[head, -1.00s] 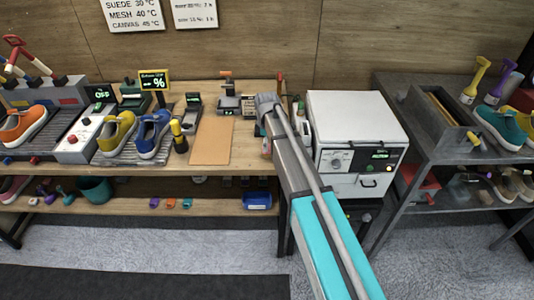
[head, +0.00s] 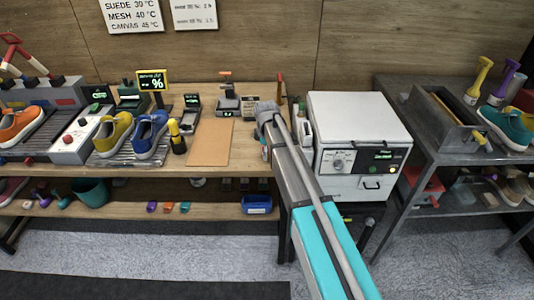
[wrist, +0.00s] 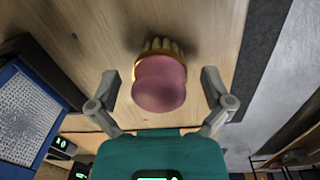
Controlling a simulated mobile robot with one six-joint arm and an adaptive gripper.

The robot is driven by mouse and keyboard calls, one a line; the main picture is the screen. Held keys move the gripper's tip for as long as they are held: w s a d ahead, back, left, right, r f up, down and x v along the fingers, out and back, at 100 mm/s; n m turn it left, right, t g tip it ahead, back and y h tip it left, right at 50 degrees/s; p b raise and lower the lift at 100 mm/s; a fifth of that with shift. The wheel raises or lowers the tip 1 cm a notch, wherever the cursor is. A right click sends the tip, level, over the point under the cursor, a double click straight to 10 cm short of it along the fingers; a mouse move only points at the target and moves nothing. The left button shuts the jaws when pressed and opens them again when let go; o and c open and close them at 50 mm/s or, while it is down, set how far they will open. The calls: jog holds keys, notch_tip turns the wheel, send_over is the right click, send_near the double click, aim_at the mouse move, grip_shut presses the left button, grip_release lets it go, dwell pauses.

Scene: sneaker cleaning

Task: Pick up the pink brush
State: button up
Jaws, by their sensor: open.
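The pink brush (wrist: 160,85) shows in the middle of the wrist view, a rounded pink back with tan bristles at its top edge in the picture. It is over the light wooden surface. My gripper (wrist: 160,74) is open, with one finger on each side of the brush and a visible gap at both sides. In the head view my arm reaches over the right end of the wooden bench (head: 250,90). It hides the brush and my fingers there.
A blue-framed grey pad (wrist: 28,115) lies left in the wrist view. In the head view a tan mat (head: 210,142) lies left of my arm and a white oven-like box (head: 355,118) stands right of it. Yellow (head: 112,135) and blue (head: 150,134) sneakers stand farther left.

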jog(key=c, duration=1.2)
jog(key=shift+r, duration=0.2)
notch_tip(320, 180, up, 2)
jog(key=shift+r+p, duration=0.1)
jog(key=shift+p, duration=1.15)
jog(key=s+d+r+p, duration=0.2)
jog(key=s+r+p, duration=0.8)
jog(key=s, duration=0.3)
jog(key=shift+s+d+r, duration=0.25)
jog(key=shift+s+d, duration=0.1)
jog(key=shift+d, duration=0.05)
